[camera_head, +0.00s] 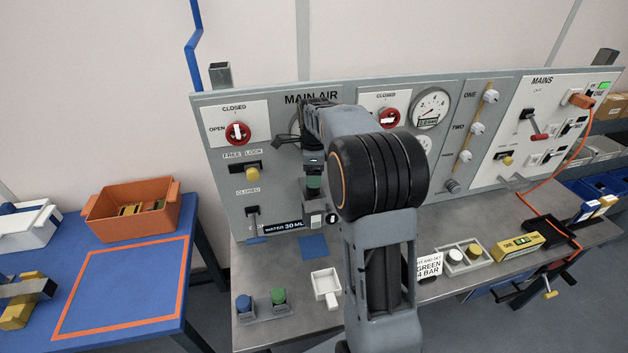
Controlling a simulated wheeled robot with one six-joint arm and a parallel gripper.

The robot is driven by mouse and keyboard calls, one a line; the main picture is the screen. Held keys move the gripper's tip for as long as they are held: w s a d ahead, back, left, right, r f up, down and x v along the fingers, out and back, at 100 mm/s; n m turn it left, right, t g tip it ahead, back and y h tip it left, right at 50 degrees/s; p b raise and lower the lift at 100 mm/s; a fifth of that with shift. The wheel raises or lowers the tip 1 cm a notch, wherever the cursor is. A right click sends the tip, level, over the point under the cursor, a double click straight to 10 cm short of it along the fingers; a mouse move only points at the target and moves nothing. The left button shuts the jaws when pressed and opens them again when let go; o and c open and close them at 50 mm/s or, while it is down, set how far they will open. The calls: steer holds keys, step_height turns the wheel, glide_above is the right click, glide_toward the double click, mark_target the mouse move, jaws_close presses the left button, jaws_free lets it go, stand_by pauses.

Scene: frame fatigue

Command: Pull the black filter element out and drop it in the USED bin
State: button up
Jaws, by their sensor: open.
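My arm reaches over the bench to the panel below the MAIN AIR label. My gripper (312,160) is small and dark there, open, and points down. I cannot make out the black filter element for certain; my arm covers part of this area. No USED label is readable. An orange bin (104,226) with several yellow and dark items stands on the blue table at left, and a white bin (22,234) is beside it.
The grey panel (238,185) carries red knobs, levers and gauges. The blue table (75,259) has an empty orange-outlined square. An orange cable (549,166) hangs at right.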

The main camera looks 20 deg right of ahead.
mark_target(313, 194)
steer(key=shift+f, duration=2)
steer(key=shift+r+p, duration=0.1)
steer(key=shift+p, duration=0.2)
steer(key=c, duration=1.1)
